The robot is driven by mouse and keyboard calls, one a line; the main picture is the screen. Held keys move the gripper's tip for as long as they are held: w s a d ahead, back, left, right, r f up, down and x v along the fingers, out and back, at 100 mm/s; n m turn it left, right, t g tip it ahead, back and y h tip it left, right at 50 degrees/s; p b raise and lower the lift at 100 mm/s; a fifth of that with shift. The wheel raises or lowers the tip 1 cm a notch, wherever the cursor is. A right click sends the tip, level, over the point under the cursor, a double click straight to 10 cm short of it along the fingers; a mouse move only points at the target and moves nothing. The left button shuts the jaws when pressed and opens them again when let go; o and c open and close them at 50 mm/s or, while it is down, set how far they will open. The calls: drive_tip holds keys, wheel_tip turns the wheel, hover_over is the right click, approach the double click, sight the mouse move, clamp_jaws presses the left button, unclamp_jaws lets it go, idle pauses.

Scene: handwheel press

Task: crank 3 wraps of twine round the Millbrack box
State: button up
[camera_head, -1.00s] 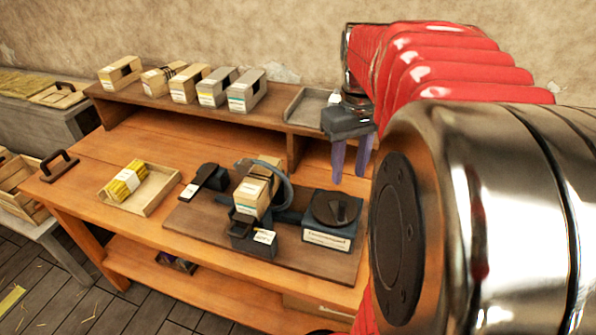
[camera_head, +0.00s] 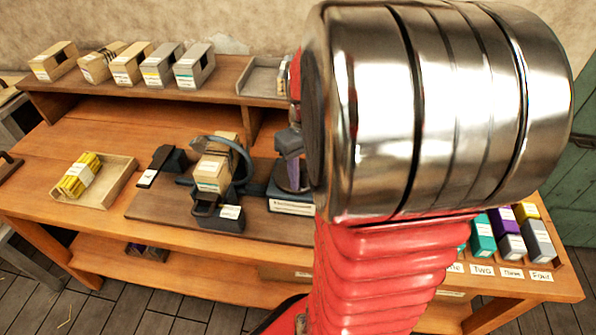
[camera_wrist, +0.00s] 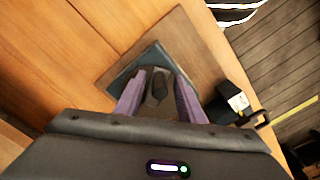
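A tan box (camera_head: 213,171) with a label stands in the dark ring (camera_head: 240,150) of the wrapping machine on the bench; its lettering is too small to read. To its right is the crank unit, a dark block with a white front plate (camera_head: 290,207). My gripper (camera_head: 291,166) is above this unit, its purple fingers pointing down. In the wrist view my gripper (camera_wrist: 159,75) is open, with the dark crank knob (camera_wrist: 159,88) between the fingers and gaps beside it. The unit's dark square top (camera_wrist: 150,58) shows beneath. My arm hides part of the unit in the head view.
Several boxes (camera_head: 129,64) stand on the back shelf beside a tray (camera_head: 262,77). A tray (camera_head: 112,186) with a yellow bundle (camera_head: 80,174) lies left of the machine. Coloured blocks (camera_head: 483,236) stand at the right end. A dark labelled block (camera_wrist: 230,104) is near my gripper.

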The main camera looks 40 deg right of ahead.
drive_tip(key=shift+f, duration=0.2)
drive_tip(key=shift+c, duration=0.6)
clamp_jaws()
drive_tip(key=shift+a, duration=0.15)
